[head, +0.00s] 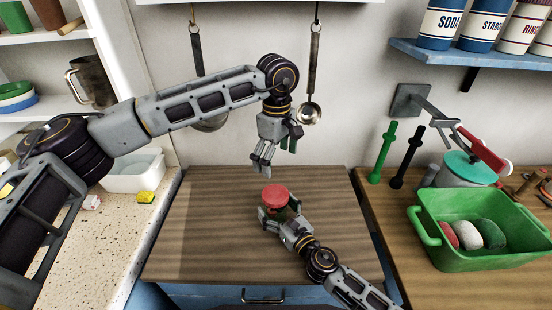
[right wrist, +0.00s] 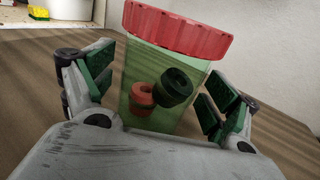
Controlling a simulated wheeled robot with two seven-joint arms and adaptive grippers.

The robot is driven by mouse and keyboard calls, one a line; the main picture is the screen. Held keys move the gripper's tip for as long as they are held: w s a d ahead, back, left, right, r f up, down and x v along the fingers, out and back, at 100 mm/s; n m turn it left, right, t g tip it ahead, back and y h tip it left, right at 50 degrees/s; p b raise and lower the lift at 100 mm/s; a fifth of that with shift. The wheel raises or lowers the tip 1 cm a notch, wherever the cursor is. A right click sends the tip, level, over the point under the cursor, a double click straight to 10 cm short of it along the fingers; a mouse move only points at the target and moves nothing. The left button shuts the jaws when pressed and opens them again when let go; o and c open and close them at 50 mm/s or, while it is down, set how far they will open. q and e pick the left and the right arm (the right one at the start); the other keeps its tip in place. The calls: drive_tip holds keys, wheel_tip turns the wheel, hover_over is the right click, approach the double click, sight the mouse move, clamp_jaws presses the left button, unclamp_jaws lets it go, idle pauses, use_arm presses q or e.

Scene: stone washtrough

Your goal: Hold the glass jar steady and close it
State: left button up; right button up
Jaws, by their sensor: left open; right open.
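The glass jar (right wrist: 150,108) stands on the wooden counter with a red lid (head: 275,195) on its top. In the right wrist view the red lid (right wrist: 177,30) looks tilted with the picture, and I cannot tell how tightly it sits. A red ring and a dark green ring show inside the greenish jar. My right gripper (right wrist: 155,90) is open, with its green-padded fingers on both sides of the jar and gaps visible. In the head view my left gripper (head: 262,168) points down, open and empty, above and a little behind the lid.
A green basin (head: 470,262) with several stones stands on the right counter. Ladles (head: 310,112) hang on the wall behind. A white tub (head: 132,175) and yellow sponge (head: 145,197) are at the left. The wooden counter (head: 215,235) around the jar is clear.

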drive_tip(key=shift+s, duration=0.1)
drive_tip(key=shift+v, duration=5.95)
drive_tip(key=shift+d, duration=0.1)
wheel_tip(320, 180, up, 9)
drive_tip(key=p, duration=0.9)
drive_tip(key=shift+r+p, duration=0.55)
drive_tip(key=shift+f, duration=0.1)
